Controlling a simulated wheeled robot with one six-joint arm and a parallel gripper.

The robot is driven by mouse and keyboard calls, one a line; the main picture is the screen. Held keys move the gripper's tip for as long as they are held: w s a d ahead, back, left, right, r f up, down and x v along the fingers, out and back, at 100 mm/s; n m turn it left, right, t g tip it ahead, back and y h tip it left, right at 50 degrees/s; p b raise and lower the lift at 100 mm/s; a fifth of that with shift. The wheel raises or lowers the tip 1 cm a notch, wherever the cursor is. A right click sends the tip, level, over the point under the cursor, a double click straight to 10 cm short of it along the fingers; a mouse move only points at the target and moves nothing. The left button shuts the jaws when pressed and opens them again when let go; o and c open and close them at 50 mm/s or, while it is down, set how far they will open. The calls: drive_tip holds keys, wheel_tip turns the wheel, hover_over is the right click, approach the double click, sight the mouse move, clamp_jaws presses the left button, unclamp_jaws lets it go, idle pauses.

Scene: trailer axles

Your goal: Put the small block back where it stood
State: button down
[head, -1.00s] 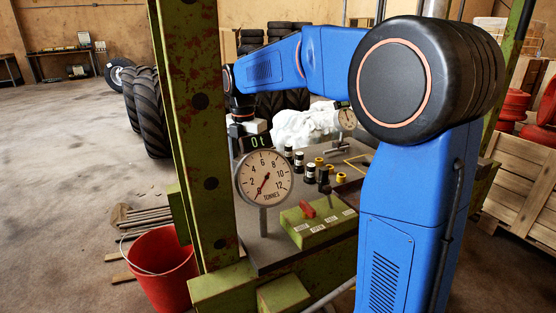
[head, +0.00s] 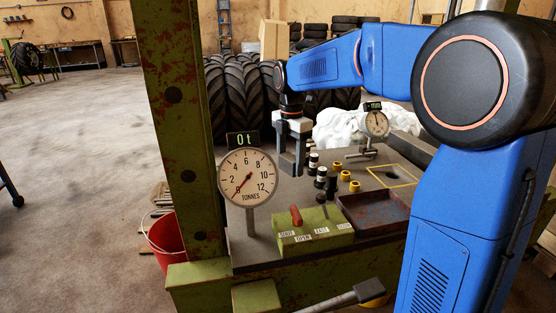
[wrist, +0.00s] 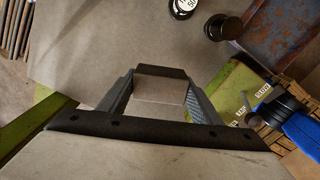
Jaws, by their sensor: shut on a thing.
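My gripper (head: 291,168) is over the left part of the grey bench top (head: 262,200), fingers pointing down, behind the large dial. In the wrist view my gripper (wrist: 160,100) is shut on a small pale grey block (wrist: 160,88) with a dark far edge, which sits between the two fingers. In the head view I cannot make out the block between the fingers. Whether it touches the bench I cannot tell. A yellow outlined square (head: 413,182) is marked on the bench at the right.
Several black-and-white and yellow-and-black cylinders (head: 331,186) stand right of my gripper. A smaller dial on a stand (head: 376,124), a rusty tray (head: 375,225) and a green lever box (head: 312,234) are on the bench. A large tonne dial (head: 248,178) and green post (head: 178,130) stand in front.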

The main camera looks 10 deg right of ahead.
sight(292, 194)
drive_tip(key=shift+d+f+m, duration=0.4)
drive_tip(key=shift+m, duration=0.7)
drive_tip(key=shift+f+m, duration=0.5)
drive_tip(key=shift+m, duration=0.7)
drive_tip(key=shift+f, duration=3.25)
drive_tip(key=shift+f, duration=0.25)
drive_tip(key=c, duration=0.5)
unclamp_jaws()
drive_tip(key=shift+f, duration=0.1)
